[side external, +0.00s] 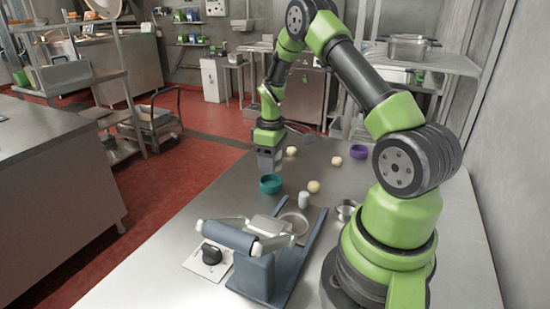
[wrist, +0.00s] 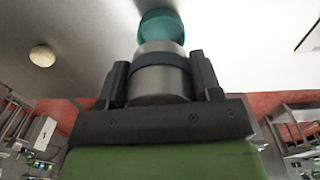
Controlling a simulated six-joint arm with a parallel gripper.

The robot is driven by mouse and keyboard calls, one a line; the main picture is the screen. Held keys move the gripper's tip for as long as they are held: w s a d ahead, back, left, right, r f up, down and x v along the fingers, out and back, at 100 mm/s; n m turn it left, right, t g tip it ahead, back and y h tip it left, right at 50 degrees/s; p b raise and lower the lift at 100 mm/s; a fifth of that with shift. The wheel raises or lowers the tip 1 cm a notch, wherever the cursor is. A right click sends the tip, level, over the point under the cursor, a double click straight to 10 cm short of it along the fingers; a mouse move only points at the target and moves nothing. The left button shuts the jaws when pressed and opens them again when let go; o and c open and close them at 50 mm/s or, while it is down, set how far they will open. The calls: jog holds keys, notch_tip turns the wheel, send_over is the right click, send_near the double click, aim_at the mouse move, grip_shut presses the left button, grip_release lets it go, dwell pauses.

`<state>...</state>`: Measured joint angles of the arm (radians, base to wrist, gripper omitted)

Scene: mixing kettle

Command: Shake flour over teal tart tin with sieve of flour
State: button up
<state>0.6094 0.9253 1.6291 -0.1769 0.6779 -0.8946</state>
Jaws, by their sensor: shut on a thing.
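My gripper (wrist: 162,82) is shut on the sieve of flour (wrist: 160,60), a metal cylinder with a dark band, held between the two black fingers. In the side view my gripper (side external: 270,160) points down over the table. The teal tart tin (side external: 270,184) stands on the table just below the sieve in that view. In the wrist view the teal tin (wrist: 160,25) shows just past the sieve's far end, partly hidden by it. Whether any flour is falling or lies in the tin cannot be seen.
Dough balls (side external: 313,186) (side external: 337,161) (side external: 291,151) lie around the tin. A purple tin (side external: 360,152) stands further back. A small grey cylinder (side external: 304,199), a metal ring-like dish (side external: 347,210) and a rolling machine (side external: 262,258) are nearer the camera. The table's left part is clear.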

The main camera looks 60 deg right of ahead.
jog(key=shift+w+a, duration=0.4)
jog(key=shift+a, duration=0.2)
jog(key=shift+d, duration=0.1)
jog(key=shift+s+d, duration=0.8)
jog(key=shift+d, duration=0.25)
jog(key=shift+w+a, duration=0.8)
jog(key=shift+a, duration=0.35)
jog(key=shift+r, duration=0.15)
